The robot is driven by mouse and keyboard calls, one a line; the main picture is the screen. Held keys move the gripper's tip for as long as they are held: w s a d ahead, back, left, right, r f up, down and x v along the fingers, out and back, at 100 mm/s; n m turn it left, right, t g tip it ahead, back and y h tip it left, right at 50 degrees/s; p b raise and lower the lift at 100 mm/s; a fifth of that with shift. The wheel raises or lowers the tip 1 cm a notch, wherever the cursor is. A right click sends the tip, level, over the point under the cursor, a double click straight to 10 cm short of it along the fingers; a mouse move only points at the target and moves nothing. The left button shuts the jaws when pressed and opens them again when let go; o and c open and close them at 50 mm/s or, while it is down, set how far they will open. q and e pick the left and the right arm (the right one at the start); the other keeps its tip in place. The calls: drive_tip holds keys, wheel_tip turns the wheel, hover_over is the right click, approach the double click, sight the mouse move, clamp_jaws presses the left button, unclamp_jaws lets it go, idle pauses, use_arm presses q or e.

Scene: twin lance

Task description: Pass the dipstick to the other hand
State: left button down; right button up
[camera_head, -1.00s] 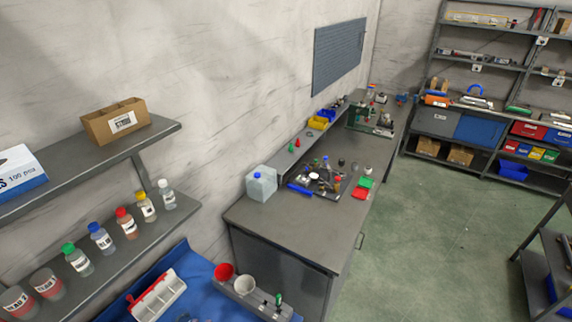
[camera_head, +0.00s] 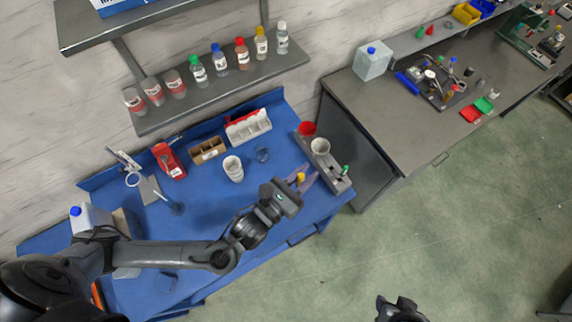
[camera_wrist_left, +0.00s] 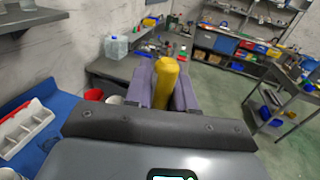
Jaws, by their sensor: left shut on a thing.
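My left gripper (camera_head: 305,181) reaches over the right end of the blue workbench. It is shut on a yellow piece (camera_head: 301,177), which I take to be the dipstick's grip. In the left wrist view the yellow piece (camera_wrist_left: 166,82) stands between the two purple-grey fingers. The rest of the dipstick cannot be made out. A dark part of what looks like my right gripper (camera_head: 400,309) shows at the bottom edge of the head view, apart from the left one. Its fingers are not clear.
The blue bench (camera_head: 215,205) holds a white cup (camera_head: 233,168), a brown box (camera_head: 207,150), a red item (camera_head: 168,160) and a grey rack (camera_head: 335,178) with cups. A shelf of bottles (camera_head: 220,88) hangs behind. A grey table (camera_head: 400,125) stands right; floor in front is clear.

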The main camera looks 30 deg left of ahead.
drive_tip(key=shift+d, duration=0.15)
drive_tip(key=shift+c, duration=0.3)
drive_tip(key=shift+w+a+r+n+t+y, duration=2.5)
drive_tip(key=shift+w+a+r+n+y, duration=1.5)
drive_tip(key=shift+a+r+y, duration=1.55)
use_arm(q)
drive_tip(key=s+d+r+m+g+h, duration=0.1)
drive_tip(key=d+r+m+h, duration=0.1)
drive_tip(key=d, duration=0.6)
drive_tip(key=s+d+r+m+g+h, duration=0.1)
drive_tip(key=d+r+m+g+h, duration=0.1)
drive_tip(key=d+r+h, duration=0.2)
drive_tip(key=d+r, duration=0.3)
drive_tip(key=d, duration=0.1)
drive_tip(key=shift+d+m+g+h, duration=0.15)
drive_tip(key=shift+m+g+h, duration=0.15)
drive_tip(key=shift+m, duration=0.1)
use_arm(e)
drive_tip(key=w+a+f+h, duration=0.1)
drive_tip(key=w+a+f, duration=0.2)
drive_tip(key=w+a, duration=0.4)
drive_tip(key=shift+a, duration=1.05)
drive_tip(key=shift+f, duration=0.1)
